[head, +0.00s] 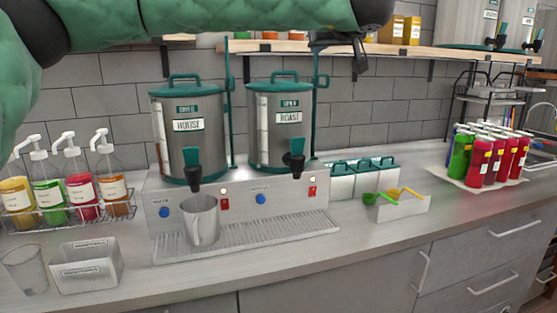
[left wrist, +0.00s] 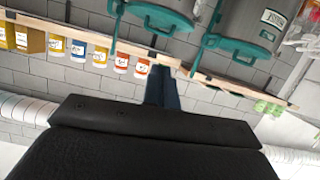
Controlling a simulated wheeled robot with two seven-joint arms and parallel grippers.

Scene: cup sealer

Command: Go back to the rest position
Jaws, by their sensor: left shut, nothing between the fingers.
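My left arm, in a green quilted cover, crosses the top of the head view from the left. My left gripper (head: 360,68) hangs dark and small at its end, in front of the wooden shelf and above the counter. It is shut and empty. In the left wrist view its closed fingers (left wrist: 161,88) point away from the camera towards the shelf and tiled wall. My right gripper is in neither view.
The wooden shelf (head: 430,52) runs behind my gripper. Below stand two dispensers, House (head: 188,150) and Roast (head: 265,140), with a metal pitcher (head: 201,222) on the drip tray. Syrup bottles (head: 80,187) stand left, colourful cylinders (head: 486,160) right. The front counter is mostly clear.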

